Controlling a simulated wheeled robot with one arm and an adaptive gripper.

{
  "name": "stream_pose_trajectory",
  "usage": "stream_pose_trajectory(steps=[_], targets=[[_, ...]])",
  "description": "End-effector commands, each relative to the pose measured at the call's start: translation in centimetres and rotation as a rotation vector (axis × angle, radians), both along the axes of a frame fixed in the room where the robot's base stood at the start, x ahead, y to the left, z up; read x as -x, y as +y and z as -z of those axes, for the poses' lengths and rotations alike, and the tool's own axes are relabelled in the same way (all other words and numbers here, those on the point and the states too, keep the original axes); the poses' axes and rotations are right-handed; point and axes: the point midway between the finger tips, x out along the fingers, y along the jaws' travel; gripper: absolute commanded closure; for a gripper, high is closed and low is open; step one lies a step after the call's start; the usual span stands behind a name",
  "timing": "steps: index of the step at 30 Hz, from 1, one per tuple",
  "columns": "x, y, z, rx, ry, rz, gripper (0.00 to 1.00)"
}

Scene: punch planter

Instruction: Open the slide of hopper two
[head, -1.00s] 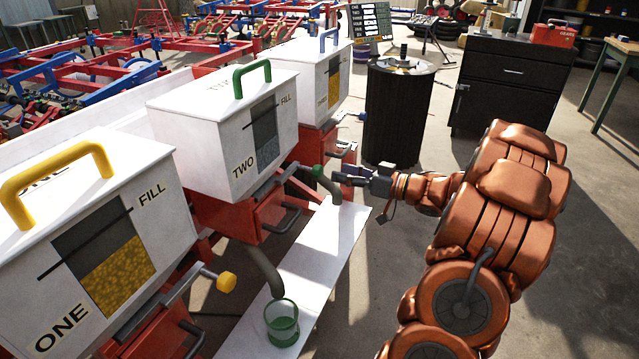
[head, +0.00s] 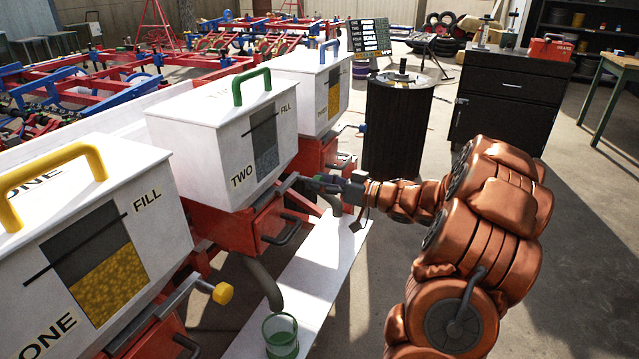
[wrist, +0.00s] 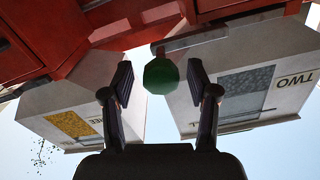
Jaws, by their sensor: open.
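Hopper two (head: 205,150) is a white box with a green lid handle (head: 238,87) and a window showing grey grain. Its slide (head: 279,187) is a grey bar along the lower front edge. The slide's green knob (wrist: 162,76) shows in the wrist view, centred between my open fingers (wrist: 159,90), with a gap on each side. In the head view my gripper (head: 312,181) is at the bar's right end and hides the knob. I cannot tell how deep the knob lies between the fingers.
Hopper one, with a yellow knob (head: 222,293), stands at the near left. Hopper three (head: 305,85), with a blue knob (head: 362,128), stands behind. A green cup (head: 281,336) sits on the white board (head: 318,285) below. A black drum (head: 396,125) stands beyond my gripper.

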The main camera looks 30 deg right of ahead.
Motion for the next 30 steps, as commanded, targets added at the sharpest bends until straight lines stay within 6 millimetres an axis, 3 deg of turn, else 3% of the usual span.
stream_pose_trajectory(steps=[10,27,30], targets=[[-0.24,0.16,-0.02,0.000,0.000,0.000,0.41],[-0.23,0.12,-0.02,-0.001,0.000,0.001,0.99],[-0.23,0.11,-0.02,0.000,-0.001,0.001,1.00]])
